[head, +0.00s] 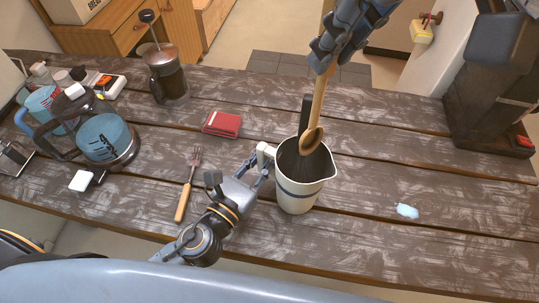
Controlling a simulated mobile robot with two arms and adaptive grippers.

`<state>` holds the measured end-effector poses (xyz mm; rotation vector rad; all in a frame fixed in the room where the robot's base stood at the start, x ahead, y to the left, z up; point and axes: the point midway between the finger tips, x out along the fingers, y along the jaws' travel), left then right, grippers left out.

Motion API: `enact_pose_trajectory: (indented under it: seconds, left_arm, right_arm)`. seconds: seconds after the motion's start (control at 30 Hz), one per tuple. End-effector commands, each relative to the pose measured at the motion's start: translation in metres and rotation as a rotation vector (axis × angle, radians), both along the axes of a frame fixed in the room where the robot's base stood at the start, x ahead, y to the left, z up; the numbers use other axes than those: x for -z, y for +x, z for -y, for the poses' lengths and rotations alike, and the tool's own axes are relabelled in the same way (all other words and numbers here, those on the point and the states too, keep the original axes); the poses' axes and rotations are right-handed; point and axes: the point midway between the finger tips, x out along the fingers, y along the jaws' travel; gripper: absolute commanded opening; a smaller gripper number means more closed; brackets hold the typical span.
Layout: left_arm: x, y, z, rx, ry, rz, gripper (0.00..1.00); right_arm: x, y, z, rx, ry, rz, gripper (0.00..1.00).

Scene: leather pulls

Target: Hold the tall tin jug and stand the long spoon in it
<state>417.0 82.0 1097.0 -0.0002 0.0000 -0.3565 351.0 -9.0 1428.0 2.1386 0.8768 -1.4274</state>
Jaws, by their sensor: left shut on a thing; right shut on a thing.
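The tall jug (298,195) is cream with a dark band and stands upright on the table, its mouth open toward me. My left gripper (263,163) is shut on the jug's handle at its left side. My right gripper (326,58) is shut on the upper part of the long wooden spoon (318,100), which hangs nearly upright, bowl down. The spoon's bowl overlaps the jug's mouth in the head view; I cannot tell how far it is inside the rim. The top of the spoon is partly hidden by the gripper.
A black upright piece (305,116) shows at the jug's far rim. A red box (222,124), a wooden-handled fork (188,184), a glass coffee pot (108,142) and a French press (167,78) stand or lie to the left. A dark machine (492,95) is at right. The table's right front is mostly clear.

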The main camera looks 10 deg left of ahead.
Motion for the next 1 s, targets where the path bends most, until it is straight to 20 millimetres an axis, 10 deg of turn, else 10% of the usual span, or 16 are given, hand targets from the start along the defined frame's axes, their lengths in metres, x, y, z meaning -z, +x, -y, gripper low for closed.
enact_pose_trajectory:
  seconds: [0.77, 0.8, 0.9, 1.0]
  left_arm:
    - [0.01, 0.0, 0.0, -0.001, -0.003, 0.001, 0.0]
    - [0.011, 0.0, 0.0, 0.0, -0.001, 0.001, 0.21]
    - [0.011, 0.0, 0.0, 0.0, -0.001, 0.001, 0.42]
    - [0.01, 0.0, 0.0, 0.0, -0.001, 0.001, 0.44]
  right_arm:
    - [0.0, 0.0, 0.0, 0.0, 0.0, 0.0, 0.0]
    - [0.0, 0.0, 0.0, 0.0, 0.0, 0.0, 0.0]
    - [0.0, 0.0, 0.0, 0.0, 0.0, 0.0, 0.0]
    - [0.0, 0.0, 0.0, 0.0, 0.0, 0.0, 0.0]
